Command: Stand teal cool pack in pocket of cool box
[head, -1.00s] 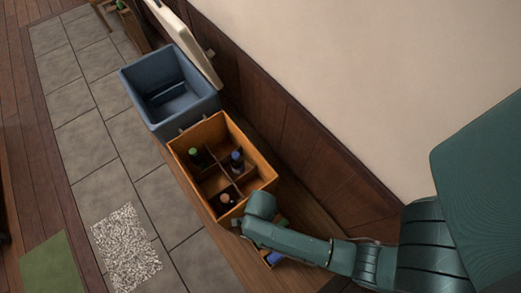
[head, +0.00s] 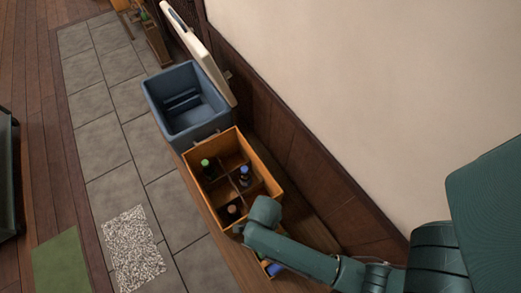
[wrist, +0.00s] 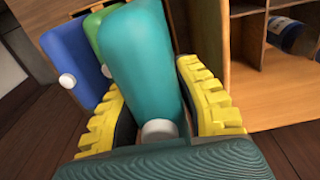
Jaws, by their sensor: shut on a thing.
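The teal cool pack (wrist: 145,65) stands between the yellow-padded fingers of my gripper (wrist: 158,105) in the wrist view. My gripper is shut on it near its white-capped end. A blue pack (wrist: 70,55) and a green pack (wrist: 95,25) stand close beside it on the left. In the head view the teal pack and my fingers are hidden behind my arm. The blue-grey cool box (head: 166,118) stands open beyond the wooden crate, its pale lid (head: 205,55) raised. A dark recessed pocket shows inside the box.
The divided wooden crate (head: 268,170) with several bottles stands between my arm and the cool box. It also shows in the wrist view (wrist: 265,85). A wall runs along the right.

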